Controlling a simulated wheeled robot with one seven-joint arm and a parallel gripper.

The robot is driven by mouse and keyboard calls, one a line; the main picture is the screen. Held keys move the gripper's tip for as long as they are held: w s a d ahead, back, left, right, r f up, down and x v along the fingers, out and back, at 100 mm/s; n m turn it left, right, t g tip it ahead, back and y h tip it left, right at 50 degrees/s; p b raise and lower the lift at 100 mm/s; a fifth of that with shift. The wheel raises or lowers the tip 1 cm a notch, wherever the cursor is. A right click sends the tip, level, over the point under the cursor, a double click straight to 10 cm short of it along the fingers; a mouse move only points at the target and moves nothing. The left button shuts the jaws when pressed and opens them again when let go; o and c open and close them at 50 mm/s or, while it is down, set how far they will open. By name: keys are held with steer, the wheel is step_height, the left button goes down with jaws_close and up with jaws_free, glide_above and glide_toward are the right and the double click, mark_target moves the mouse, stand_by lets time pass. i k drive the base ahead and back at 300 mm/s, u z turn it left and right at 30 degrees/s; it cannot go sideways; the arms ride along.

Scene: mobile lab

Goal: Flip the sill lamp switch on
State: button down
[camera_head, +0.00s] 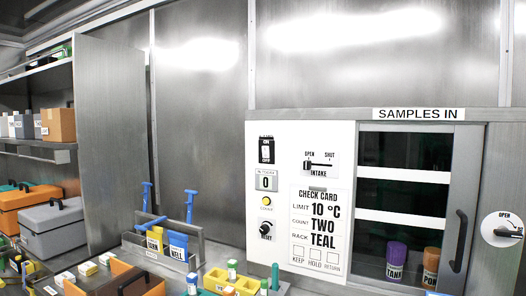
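A small black switch (266,150) with ON lettering at its top and OFF at its bottom sits at the upper left of a white wall panel (340,140). It may be the sill lamp switch, but I cannot read a lamp label on it. It is too small to tell which way it is set. No lamp is clearly visible. My gripper is not in view.
Below the switch are a counter (266,181), a yellow button (266,201) and a RESET knob (265,229). An INTAKE slider (319,164) is to the right. A SAMPLES IN hatch (466,185) holds two canisters. A tool caddy (133,243) and yellow rack (216,275) stand below.

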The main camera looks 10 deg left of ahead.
mark_target(265, 149)
steer(key=k, duration=1.25)
steer(key=u, duration=0.45)
steer(key=i, duration=2)
steer(key=z, duration=0.4)
